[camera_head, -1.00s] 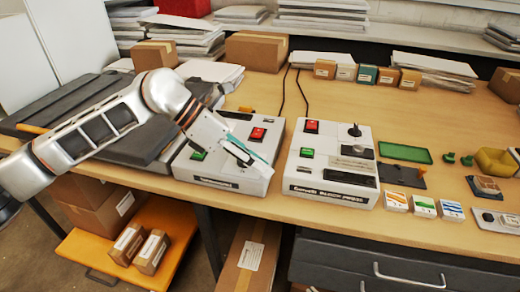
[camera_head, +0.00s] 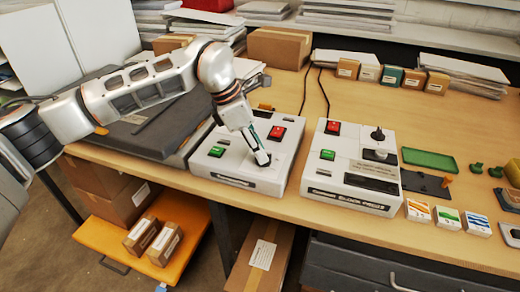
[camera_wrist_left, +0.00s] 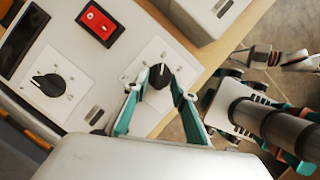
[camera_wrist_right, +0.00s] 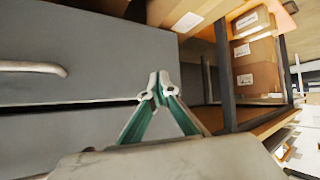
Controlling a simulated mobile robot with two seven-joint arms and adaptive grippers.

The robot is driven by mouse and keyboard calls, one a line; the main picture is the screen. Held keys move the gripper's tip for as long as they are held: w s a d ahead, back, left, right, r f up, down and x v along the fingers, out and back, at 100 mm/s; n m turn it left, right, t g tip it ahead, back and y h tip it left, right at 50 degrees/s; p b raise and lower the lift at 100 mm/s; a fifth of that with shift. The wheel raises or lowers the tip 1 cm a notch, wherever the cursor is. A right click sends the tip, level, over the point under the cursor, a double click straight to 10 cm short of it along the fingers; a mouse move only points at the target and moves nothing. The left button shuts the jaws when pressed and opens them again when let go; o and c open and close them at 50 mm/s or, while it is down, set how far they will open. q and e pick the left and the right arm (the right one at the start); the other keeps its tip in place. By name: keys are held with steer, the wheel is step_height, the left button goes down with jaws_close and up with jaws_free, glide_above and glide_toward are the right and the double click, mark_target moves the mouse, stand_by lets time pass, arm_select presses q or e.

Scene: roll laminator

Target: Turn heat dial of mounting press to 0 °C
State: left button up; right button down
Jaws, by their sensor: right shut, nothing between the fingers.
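The white machine with the dials (camera_head: 282,158) stands at the left of the bench in the head view, with a red switch (camera_head: 276,133) and a green switch (camera_head: 217,152). My left gripper (camera_head: 262,161) is low over its front right part. In the left wrist view, a black dial (camera_wrist_left: 160,77) on a white plate lies between the two fingertips of my left gripper (camera_wrist_left: 160,81). The fingers are apart; I cannot tell whether they touch it. A second black dial (camera_wrist_left: 50,83) is clear of the fingers. My right gripper (camera_wrist_right: 158,83) is shut and empty.
A second white machine (camera_head: 350,197), labelled as a block press, stands to the right with a narrow gap between. Grey drawers (camera_wrist_right: 85,60) and cardboard boxes (camera_wrist_right: 258,70) lie before my right gripper. Small boxes and a green tray (camera_head: 428,159) are farther right.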

arm_select(q)
steer(key=shift+d+f, duration=0.2)
steer(key=shift+f, duration=0.2)
jaws_close()
